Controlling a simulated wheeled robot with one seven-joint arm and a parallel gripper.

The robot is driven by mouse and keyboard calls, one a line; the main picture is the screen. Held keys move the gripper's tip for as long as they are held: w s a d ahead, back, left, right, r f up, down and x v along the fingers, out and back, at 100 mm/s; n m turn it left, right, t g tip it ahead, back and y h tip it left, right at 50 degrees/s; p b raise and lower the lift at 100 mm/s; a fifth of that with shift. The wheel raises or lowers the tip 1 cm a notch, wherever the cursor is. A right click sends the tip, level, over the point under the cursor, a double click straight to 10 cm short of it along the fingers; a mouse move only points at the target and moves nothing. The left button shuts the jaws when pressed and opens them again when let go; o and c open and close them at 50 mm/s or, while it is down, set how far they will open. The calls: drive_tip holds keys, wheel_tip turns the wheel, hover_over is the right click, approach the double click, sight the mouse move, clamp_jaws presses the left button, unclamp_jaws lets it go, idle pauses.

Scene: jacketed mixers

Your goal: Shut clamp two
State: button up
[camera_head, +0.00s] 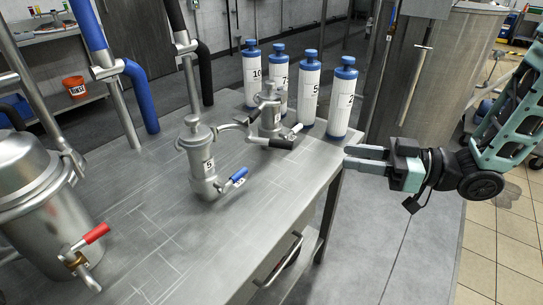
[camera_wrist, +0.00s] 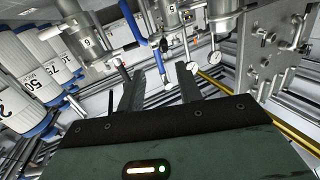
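My gripper (camera_head: 350,158) is at the right of the head view, beyond the table's right edge, with its fingers apart and nothing between them. In the wrist view the two dark fingers (camera_wrist: 160,88) also stand apart and empty. A steel vessel marked 5 (camera_head: 202,165) stands on the table with a blue lever (camera_head: 236,176) at its lower right. A second steel vessel (camera_head: 268,112) stands behind it, beside a black lever (camera_head: 272,143); in the wrist view, a vessel marked 6 (camera_wrist: 92,32) shows. No clamp marked two can be made out.
The steel table (camera_head: 140,215) has bare room at its front. Several white bottles with blue caps (camera_head: 309,88) stand at its back right. A large pot (camera_head: 40,190) with a red lever (camera_head: 95,233) is at left. Blue (camera_head: 90,25) and black (camera_head: 205,75) pipe sleeves rise behind.

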drive_tip(key=p, duration=0.1)
approach(271, 140)
drive_tip(key=x, duration=1)
drive_tip(key=shift+f, duration=0.4)
drive_tip(key=shift+c, duration=0.3)
clamp_jaws()
